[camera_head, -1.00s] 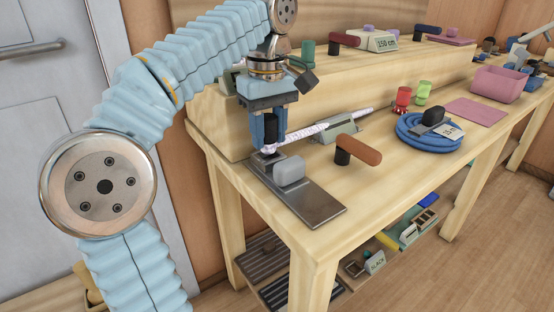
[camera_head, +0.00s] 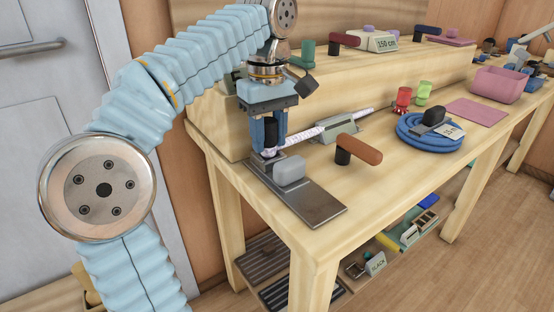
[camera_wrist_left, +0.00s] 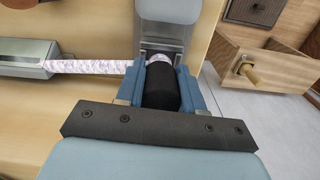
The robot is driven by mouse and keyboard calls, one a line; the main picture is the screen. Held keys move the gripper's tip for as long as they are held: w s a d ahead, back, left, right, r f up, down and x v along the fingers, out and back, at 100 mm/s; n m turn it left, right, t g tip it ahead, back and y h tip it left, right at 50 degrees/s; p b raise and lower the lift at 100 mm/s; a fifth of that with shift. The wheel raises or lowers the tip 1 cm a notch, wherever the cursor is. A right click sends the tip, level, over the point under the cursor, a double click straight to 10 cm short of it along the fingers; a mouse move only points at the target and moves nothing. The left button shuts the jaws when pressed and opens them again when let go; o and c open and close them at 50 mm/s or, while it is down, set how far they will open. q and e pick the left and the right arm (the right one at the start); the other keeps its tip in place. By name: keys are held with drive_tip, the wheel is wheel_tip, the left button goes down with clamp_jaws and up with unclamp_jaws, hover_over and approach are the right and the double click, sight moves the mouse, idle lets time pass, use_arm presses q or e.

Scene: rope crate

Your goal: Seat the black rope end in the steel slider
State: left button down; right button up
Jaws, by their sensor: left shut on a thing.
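My left gripper (camera_head: 271,152) is shut on the black rope end (camera_head: 270,133), a short dark cylinder held upright between its blue fingers. It also shows in the left wrist view (camera_wrist_left: 160,88). The white, purple-flecked rope (camera_head: 308,133) leaves below the black end and runs right to a grey metal holder (camera_head: 341,129). The steel slider (camera_head: 312,204) is a flat plate with a rounded grey block (camera_head: 289,171) on it. The fingertips are just above the plate's far end. Fingers hide the contact there, so I cannot tell whether the end touches it. My right gripper is not in view.
A blue rope coil (camera_head: 432,133), red and green pieces, and a pink bin (camera_head: 497,84) lie farther right. A raised wooden ledge (camera_head: 350,80) runs behind. The front middle of the bench is clear.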

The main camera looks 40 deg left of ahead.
sight(269, 120)
use_arm(q)
drive_tip(key=shift+f+b, duration=0.5)
drive_tip(key=shift+f, duration=0.2)
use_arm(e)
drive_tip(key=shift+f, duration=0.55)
use_arm(q)
drive_tip(key=c, duration=0.6)
unclamp_jaws()
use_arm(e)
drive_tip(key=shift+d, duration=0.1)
use_arm(q)
drive_tip(key=shift+r+p, duration=0.5)
drive_tip(key=shift+r, duration=0.45)
wheel_tip(269, 120, up, 8)
drive_tip(key=p, duration=0.4)
drive_tip(key=shift+r+p, duration=0.15)
drive_tip(key=shift+p, duration=0.2)
drive_tip(key=shift+r+p, duration=0.9)
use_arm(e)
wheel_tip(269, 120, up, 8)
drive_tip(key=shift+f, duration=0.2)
